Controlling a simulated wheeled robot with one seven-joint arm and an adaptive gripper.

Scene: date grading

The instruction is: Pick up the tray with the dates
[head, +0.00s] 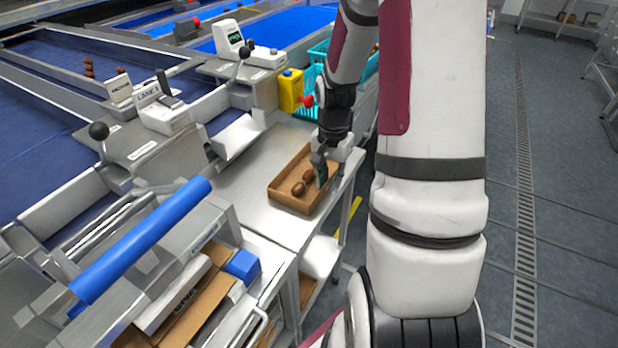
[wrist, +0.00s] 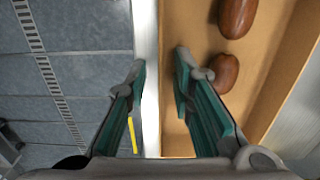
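The tray is a shallow brown open box (head: 291,205) on the steel table, and its bare floor shows in the wrist view (wrist: 186,25). Two dark brown dates lie in it: one date (head: 298,189) and another beside it (head: 308,176). In the wrist view one date (wrist: 237,15) is cut by the top edge and the other (wrist: 224,73) is near the right finger. My gripper (head: 321,172) is at the tray's right side, pointing down. In the wrist view its fingers (wrist: 160,68) are apart, one over the tray's inside, the other outside over the table edge. Nothing is visibly held.
The steel table (head: 240,185) has bare room left of the tray. A yellow container (head: 290,90) and a teal basket (head: 309,100) stand behind. A blue roller (head: 145,240) is at the front left. Tiled floor (wrist: 75,85) lies beyond the table edge.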

